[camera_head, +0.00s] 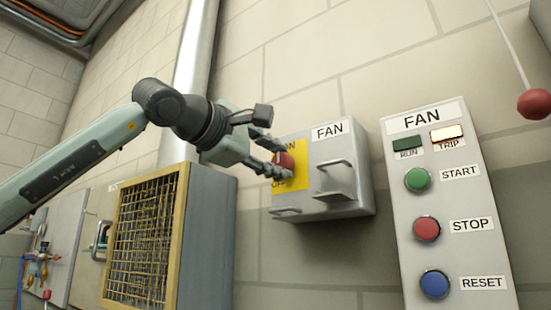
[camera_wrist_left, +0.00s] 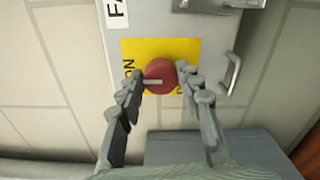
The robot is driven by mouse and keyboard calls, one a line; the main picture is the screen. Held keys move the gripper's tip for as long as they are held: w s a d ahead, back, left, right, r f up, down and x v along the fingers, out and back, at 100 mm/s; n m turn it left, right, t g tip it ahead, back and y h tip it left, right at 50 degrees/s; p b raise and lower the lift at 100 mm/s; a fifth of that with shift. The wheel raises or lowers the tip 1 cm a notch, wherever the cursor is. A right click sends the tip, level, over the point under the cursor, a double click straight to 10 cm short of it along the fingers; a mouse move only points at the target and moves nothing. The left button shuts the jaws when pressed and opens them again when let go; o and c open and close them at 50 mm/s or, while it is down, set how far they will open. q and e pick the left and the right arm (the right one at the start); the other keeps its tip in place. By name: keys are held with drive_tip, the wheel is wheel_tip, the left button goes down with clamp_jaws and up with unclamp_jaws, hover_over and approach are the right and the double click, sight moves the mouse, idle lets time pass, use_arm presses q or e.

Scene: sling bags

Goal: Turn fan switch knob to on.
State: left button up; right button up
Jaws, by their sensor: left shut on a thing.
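The fan switch box (camera_head: 355,195) is a grey box on the wall, marked FAN, with a yellow plate carrying the words ON and OFF. Its red round knob (camera_head: 286,160) sits on that plate and is partly covered by my fingers in the head view. In the left wrist view the red knob (camera_wrist_left: 159,76) shows a pale pointer line lying across it, toward the ON lettering. My left gripper (camera_head: 276,158) is shut on the knob, with a finger on each side in the left wrist view (camera_wrist_left: 163,88). My right gripper is not in view.
A fan control panel (camera_head: 448,200) to the right has green START, red STOP and blue RESET buttons, and its TRIP lamp (camera_head: 447,133) is lit. A yellow-framed mesh cabinet (camera_head: 225,240) stands below my left arm. A red ball (camera_head: 534,104) hangs at the upper right.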

use_arm(q)
drive_tip(key=o, duration=1.2)
drive_tip(key=shift+c, duration=0.2)
drive_tip(key=shift+s, duration=0.1)
drive_tip(key=v, duration=1.2)
